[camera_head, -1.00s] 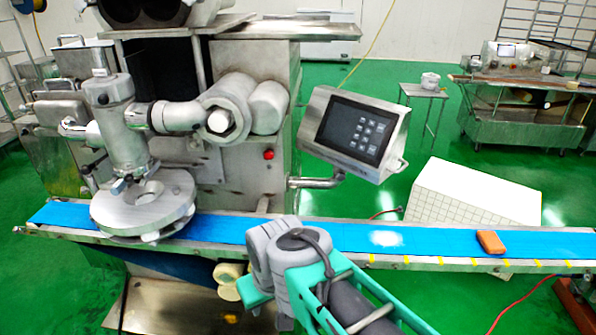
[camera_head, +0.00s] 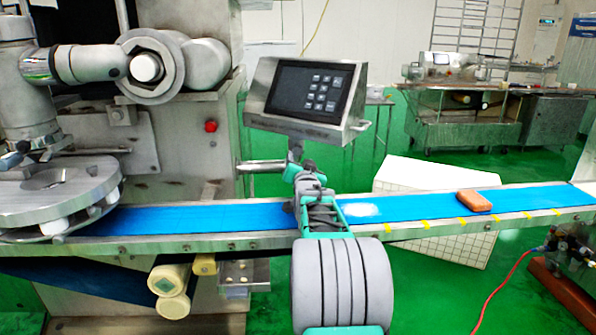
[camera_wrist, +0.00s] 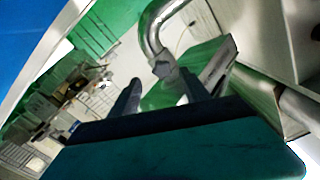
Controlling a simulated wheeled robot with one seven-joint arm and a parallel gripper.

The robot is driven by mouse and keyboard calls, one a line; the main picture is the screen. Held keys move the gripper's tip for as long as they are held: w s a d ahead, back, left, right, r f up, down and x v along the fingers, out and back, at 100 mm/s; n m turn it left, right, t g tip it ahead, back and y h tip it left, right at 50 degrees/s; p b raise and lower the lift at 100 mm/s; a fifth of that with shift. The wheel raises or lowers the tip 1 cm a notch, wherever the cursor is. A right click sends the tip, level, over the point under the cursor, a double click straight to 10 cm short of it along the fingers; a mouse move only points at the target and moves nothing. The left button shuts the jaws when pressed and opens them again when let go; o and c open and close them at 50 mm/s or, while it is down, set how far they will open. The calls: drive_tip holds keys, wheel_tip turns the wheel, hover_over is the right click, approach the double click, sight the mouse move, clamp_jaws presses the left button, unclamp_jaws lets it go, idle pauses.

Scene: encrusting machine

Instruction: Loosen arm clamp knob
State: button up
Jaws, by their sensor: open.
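A bent metal pipe arm (camera_head: 262,166) carries the control panel (camera_head: 312,92) on the machine's side. In the wrist view the pipe (camera_wrist: 152,36) curves down to a small grey fitting (camera_wrist: 165,71), which may be the clamp knob; I cannot tell for sure. My gripper (camera_head: 297,165) is raised over the belt, just below the panel and by the end of the pipe. In the wrist view its two dark fingers (camera_wrist: 163,94) are apart, with the fitting seen beyond and between them. Nothing is held. My arm hides part of the pipe's end in the head view.
The blue conveyor belt (camera_head: 420,205) runs below my gripper. An orange block (camera_head: 473,201) lies on its right part. A round metal disc unit (camera_head: 60,185) stands over the belt's left end. A white tiled box (camera_head: 405,178) is behind the belt.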

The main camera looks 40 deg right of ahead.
sight(298, 152)
drive_tip(key=x, duration=0.7)
drive_tip(key=shift+w+d+r, duration=0.1)
drive_tip(key=shift+w+r, duration=0.05)
clamp_jaws()
idle(0.3)
